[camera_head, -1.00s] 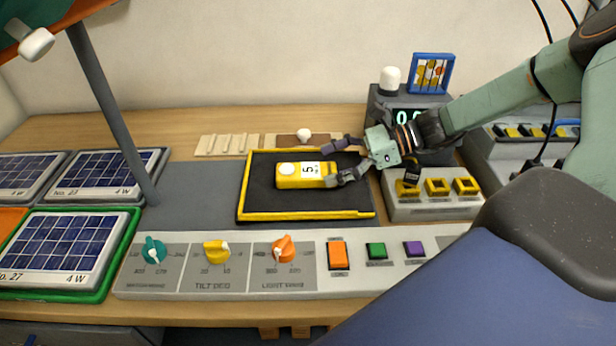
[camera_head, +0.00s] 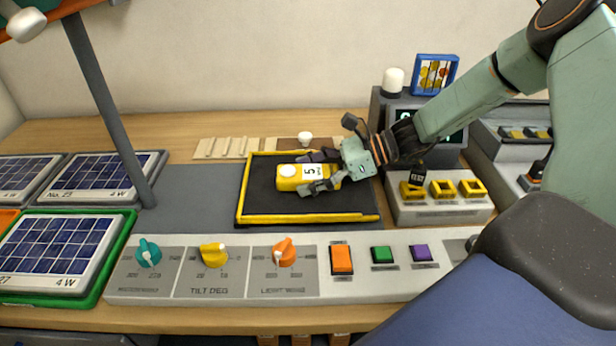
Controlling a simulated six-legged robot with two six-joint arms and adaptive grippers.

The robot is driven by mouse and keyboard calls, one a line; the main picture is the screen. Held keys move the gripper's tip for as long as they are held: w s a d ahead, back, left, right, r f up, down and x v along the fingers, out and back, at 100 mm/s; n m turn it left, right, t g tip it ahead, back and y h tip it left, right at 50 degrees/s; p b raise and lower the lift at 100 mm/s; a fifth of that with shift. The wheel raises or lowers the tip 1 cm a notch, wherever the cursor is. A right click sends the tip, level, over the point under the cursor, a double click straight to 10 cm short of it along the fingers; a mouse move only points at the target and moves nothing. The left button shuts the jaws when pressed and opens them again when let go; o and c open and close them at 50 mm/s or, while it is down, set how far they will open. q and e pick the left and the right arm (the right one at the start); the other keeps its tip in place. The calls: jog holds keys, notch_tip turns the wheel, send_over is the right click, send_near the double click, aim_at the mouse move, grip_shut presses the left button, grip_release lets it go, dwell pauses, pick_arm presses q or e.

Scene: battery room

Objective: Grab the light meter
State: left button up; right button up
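The light meter (camera_head: 288,177) is a yellow block with a white dome and a white label reading 5. It lies flat in the black tray with a yellow rim (camera_head: 300,218). My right gripper (camera_head: 317,172) reaches in from the right. Its dark fingers straddle the meter's right end, one on the far side and one on the near side. They look spread, and firm contact cannot be seen. My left gripper is not in view.
A control panel with knobs (camera_head: 213,255) and buttons runs along the front. Solar panels (camera_head: 55,250) lie at left beside a slanted post (camera_head: 108,110). A box with yellow sockets (camera_head: 440,210) and a grey display unit (camera_head: 447,155) stand to the right.

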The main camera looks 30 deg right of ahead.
jog(key=shift+r, duration=0.1)
jog(key=c, duration=1.2)
